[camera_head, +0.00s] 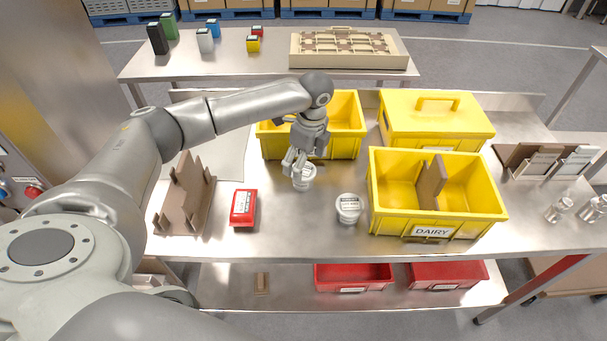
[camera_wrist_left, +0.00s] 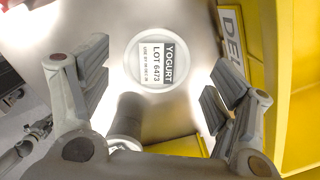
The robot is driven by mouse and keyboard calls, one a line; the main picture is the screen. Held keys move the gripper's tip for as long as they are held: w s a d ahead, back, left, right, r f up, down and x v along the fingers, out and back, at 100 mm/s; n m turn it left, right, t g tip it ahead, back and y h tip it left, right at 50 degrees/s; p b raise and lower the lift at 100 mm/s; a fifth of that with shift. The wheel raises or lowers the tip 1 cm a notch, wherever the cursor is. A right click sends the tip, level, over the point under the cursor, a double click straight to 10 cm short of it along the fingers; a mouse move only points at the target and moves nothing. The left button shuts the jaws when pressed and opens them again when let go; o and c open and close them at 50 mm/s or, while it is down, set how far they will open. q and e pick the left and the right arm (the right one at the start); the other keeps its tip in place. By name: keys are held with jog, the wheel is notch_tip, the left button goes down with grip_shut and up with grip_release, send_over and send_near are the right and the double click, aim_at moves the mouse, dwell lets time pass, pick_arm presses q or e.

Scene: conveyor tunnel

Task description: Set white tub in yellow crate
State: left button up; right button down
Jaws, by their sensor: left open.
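A white tub (camera_head: 305,178) stands on the steel table in front of the rear left yellow crate (camera_head: 347,128). In the left wrist view the white tub (camera_wrist_left: 162,60) shows its round lid, labelled YOGURT LOT 6473. My left gripper (camera_head: 297,170) is open just above it, with fingers to either side and a visible gap. A second white tub (camera_head: 348,207) stands to the right, beside the front yellow crate (camera_head: 402,223), which is labelled DAIRY and has a brown divider. The wrist view shows a DELI label on a yellow crate (camera_wrist_left: 300,110). My right gripper is out of view.
A lidded yellow box (camera_head: 435,125) stands behind the DAIRY crate. A red pack (camera_head: 243,207) and a brown rack (camera_head: 186,200) lie to the left. Two metal cylinders (camera_head: 558,208) stand far right. Red bins (camera_head: 352,276) sit on the lower shelf. Bare table lies between the tubs.

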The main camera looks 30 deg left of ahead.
pick_arm(q)
notch_tip(320, 180, down, 4)
jog(key=shift+s+a+r+p, duration=0.1)
jog(key=shift+s+p, duration=0.05)
jog(key=shift+p, duration=0.3)
jog(key=c, duration=0.9)
jog(key=shift+c, duration=1.2)
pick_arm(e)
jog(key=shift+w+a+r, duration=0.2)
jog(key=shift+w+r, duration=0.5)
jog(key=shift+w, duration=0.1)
